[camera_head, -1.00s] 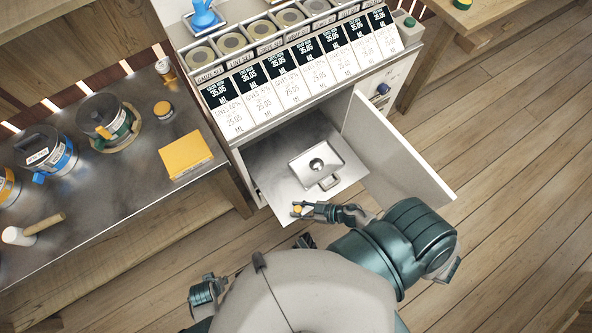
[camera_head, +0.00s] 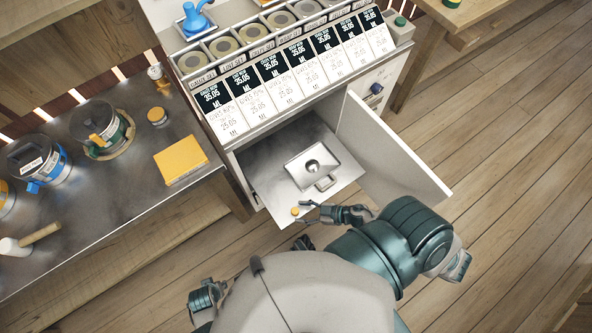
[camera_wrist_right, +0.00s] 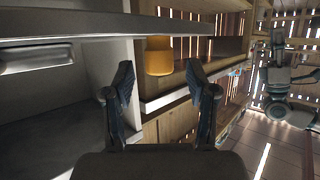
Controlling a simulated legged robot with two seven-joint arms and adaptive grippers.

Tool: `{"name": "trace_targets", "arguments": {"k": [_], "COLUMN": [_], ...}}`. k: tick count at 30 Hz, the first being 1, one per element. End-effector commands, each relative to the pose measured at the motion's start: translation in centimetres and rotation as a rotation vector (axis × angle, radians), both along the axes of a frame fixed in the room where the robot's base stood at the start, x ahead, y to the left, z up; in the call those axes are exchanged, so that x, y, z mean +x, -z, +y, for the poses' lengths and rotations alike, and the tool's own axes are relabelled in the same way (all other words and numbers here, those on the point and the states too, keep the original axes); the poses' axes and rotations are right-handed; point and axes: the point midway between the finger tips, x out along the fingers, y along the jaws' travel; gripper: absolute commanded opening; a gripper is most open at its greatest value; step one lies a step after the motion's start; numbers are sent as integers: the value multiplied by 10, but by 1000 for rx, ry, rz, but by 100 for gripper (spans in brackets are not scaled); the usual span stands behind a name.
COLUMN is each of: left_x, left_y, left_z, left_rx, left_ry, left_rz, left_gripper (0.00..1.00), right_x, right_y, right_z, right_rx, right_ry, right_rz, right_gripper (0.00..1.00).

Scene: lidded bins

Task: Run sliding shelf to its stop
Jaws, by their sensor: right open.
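The sliding shelf (camera_head: 262,178) is a flat metal plate sticking out of the open front of the white cabinet. A lidded metal bin (camera_head: 313,166) with a handle sits on it. An orange knob (camera_head: 295,211) is at the shelf's front edge. My right gripper (camera_head: 304,212) is open and empty just right of the knob. In the right wrist view the orange knob (camera_wrist_right: 158,56) shows beyond and between the two spread fingers (camera_wrist_right: 158,90), apart from them.
The open white door (camera_head: 390,150) stands right of the shelf, close to my right arm. A metal bench (camera_head: 100,220) with pots, a yellow box (camera_head: 181,160) and a mallet (camera_head: 28,240) is at left. Wooden floor is free at right.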

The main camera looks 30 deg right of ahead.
Motion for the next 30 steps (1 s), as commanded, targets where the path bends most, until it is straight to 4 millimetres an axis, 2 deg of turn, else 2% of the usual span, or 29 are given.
{"name": "trace_targets", "arguments": {"k": [1,6,12,30], "left_x": [0,0,0,0], "left_y": [0,0,0,0], "left_z": [0,0,0,0], "left_rx": [0,0,0,0], "left_ry": [0,1,1,1], "left_rz": [0,0,-1,-1], "left_gripper": [43,43,43,43], "right_x": [-10,-33,-50,-54], "right_y": [-3,-18,-29,-32], "right_z": [-9,-35,-53,-58], "right_rx": [-3,-1,0,0], "right_ry": [-1,0,-1,0], "right_rz": [4,4,2,0], "right_gripper": [57,57,57,57]}}
